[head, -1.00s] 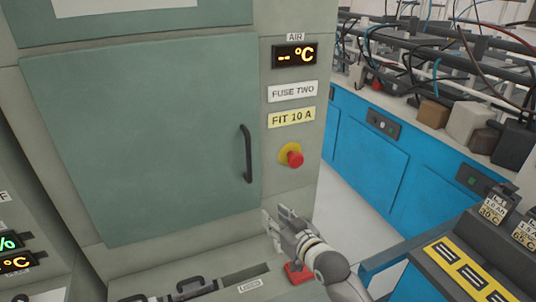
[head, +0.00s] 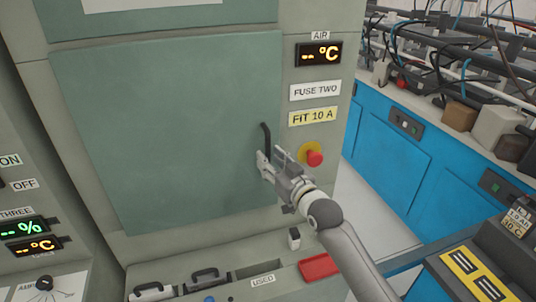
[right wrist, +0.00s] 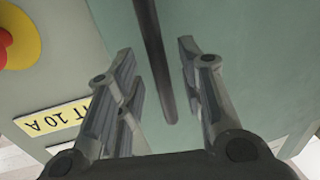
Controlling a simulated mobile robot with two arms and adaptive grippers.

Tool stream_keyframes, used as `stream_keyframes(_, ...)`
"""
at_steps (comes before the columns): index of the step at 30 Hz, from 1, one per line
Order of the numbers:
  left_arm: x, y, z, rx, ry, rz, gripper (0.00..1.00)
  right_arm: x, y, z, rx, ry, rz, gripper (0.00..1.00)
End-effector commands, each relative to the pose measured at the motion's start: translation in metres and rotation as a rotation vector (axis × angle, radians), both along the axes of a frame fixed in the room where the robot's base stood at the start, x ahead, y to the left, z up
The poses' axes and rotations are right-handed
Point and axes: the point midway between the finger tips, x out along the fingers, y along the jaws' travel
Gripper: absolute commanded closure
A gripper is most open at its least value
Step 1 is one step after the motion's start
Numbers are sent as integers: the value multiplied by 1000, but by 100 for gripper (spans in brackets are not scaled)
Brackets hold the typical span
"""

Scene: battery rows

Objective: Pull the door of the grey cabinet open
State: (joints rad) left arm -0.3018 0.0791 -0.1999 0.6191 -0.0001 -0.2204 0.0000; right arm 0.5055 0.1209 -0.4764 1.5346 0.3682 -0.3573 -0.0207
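The grey cabinet (head: 325,196) fills the middle of the head view. Its grey-green door (head: 160,125) looks shut in its frame. A dark upright bar handle (head: 266,138) is on the door's right side, its lower part hidden by my right gripper. My right gripper (head: 271,158) is at the handle, with its fingers pointing to the door. In the right wrist view the fingers are open and the handle (right wrist: 157,70) passes between them, with gaps on both sides. My left gripper is not in view.
A red stop button (head: 314,158) on a yellow disc sits right of the handle, near my right gripper. A ledge with a red tray (head: 319,267) and black-handled things lies below the door. Blue cabinets (head: 385,160) stand at right.

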Motion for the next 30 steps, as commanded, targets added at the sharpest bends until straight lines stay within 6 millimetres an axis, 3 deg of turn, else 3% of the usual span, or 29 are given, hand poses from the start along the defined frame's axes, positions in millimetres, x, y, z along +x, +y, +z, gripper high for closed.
stream_keyframes(6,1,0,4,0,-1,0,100,14,9,0,-1,0,0,65)
stream_keyframes(17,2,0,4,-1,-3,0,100,18,10,0,-1,0,0,65)
stream_keyframes(26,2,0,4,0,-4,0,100,18,10,0,0,1,0,99)
stream_keyframes(30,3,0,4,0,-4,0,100,18,10,0,0,1,0,100)
